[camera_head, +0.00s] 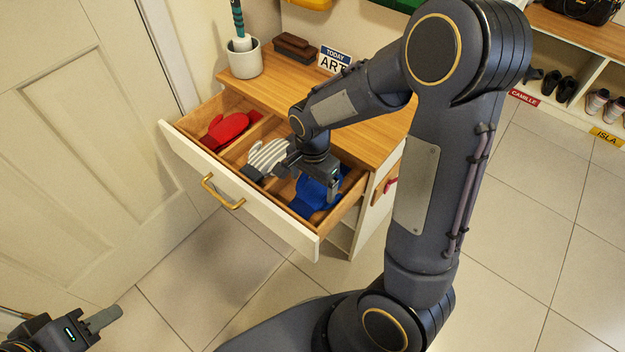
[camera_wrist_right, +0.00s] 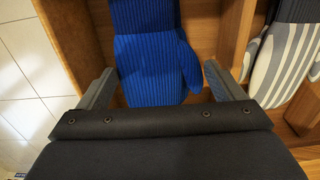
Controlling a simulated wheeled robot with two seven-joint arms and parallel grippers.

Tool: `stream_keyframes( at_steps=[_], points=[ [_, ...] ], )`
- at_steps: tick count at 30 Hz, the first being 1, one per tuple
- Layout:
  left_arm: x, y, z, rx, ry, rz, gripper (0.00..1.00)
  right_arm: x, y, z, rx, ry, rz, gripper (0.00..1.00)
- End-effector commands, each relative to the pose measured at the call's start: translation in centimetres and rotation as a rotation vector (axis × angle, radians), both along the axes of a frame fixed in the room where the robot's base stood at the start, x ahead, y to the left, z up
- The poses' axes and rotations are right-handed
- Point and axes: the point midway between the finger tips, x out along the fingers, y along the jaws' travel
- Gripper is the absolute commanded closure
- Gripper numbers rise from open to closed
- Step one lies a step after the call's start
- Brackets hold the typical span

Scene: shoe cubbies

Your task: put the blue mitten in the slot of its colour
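The blue ribbed mitten (camera_head: 312,194) lies in the right compartment of the open drawer (camera_head: 240,198). It also shows in the right wrist view (camera_wrist_right: 155,70), flat on the wooden floor, with its thumb to the right. My right gripper (camera_head: 318,190) is over this compartment and partly hides the mitten in the head view. In the right wrist view my right gripper (camera_wrist_right: 165,88) is open, with one finger on each side of the mitten. Contact cannot be told. My left gripper (camera_head: 105,318) is low at the left, away from the drawer; its opening is unclear.
A grey-striped mitten (camera_head: 267,157) lies in the middle compartment, a red mitten (camera_head: 226,128) in the left one. Wooden dividers separate them. A pot with a brush (camera_head: 244,60) and brown brushes (camera_head: 296,47) stand on the cabinet top. A door (camera_head: 80,130) is at the left.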

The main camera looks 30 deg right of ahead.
Motion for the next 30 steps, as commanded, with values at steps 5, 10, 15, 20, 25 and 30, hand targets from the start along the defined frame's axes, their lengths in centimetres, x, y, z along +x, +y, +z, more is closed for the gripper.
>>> stream_keyframes(
  at_steps=[5, 10, 15, 20, 25, 30],
  points=[
    [0.0, 0.0, 0.0, 0.000, 0.000, 0.000, 0.64, 0.0, 0.0, 0.0, 0.000, 0.000, 0.000, 0.00],
    [0.0, 0.0, 0.2, 0.000, 0.000, 0.000, 0.64, 0.0, 0.0, 0.3, 0.000, -0.001, 0.000, 0.00],
    [0.0, 0.0, 1.4, 0.000, 0.000, 0.000, 0.64, 0.1, 0.0, 2.8, 0.001, -0.004, -0.001, 0.00],
    [0.0, 0.0, 2.6, 0.000, 0.000, 0.000, 0.64, 0.1, 0.0, 5.6, 0.000, -0.003, 0.000, 0.00],
    [0.0, 0.0, 3.2, 0.000, 0.000, 0.000, 0.64, 0.0, 0.0, 7.4, 0.001, -0.002, 0.000, 0.00],
    [0.0, 0.0, 3.3, 0.000, 0.000, 0.000, 0.64, 0.0, 0.0, 7.9, 0.000, -0.001, 0.000, 0.00]
  ],
)
